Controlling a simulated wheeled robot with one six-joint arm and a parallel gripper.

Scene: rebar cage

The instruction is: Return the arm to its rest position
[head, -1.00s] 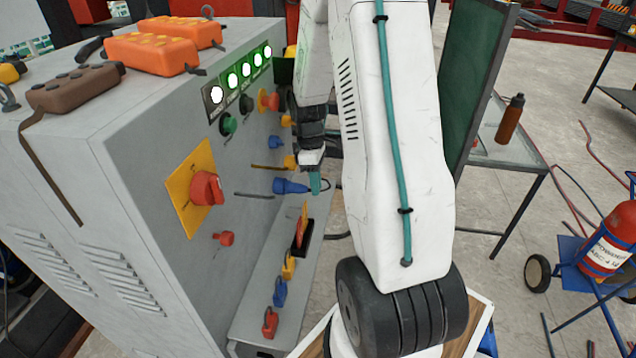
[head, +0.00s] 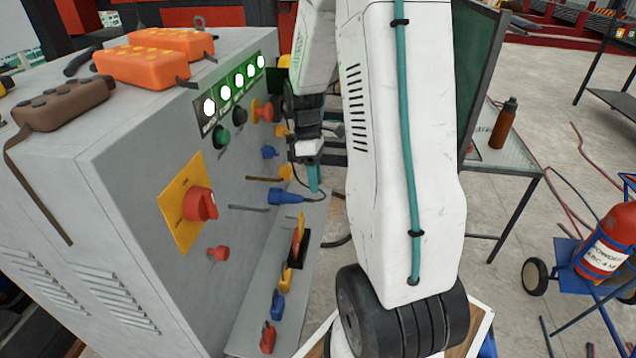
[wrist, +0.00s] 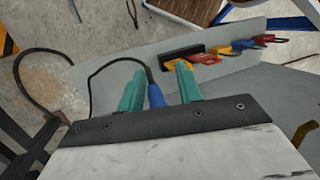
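My gripper (head: 314,178) hangs beside the control cabinet's front panel, at the right end of a blue plug (head: 285,197) that sticks out from the panel. In the wrist view the two teal fingers of my gripper (wrist: 160,72) stand apart. The blue plug (wrist: 155,96) and its dark cable (wrist: 110,65) show between them, with a gap on each side. The gripper looks open and not clamped on the plug. My arm's white links are folded down in the middle of the head view and hide part of the area behind.
The grey cabinet (head: 130,190) fills the left, with a red rotary switch (head: 200,204), lit green lamps (head: 238,81) and several coloured plugs on its lower ledge (head: 240,340). A table with a brown bottle (head: 503,124) and a red extinguisher (head: 607,243) on a cart stand right.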

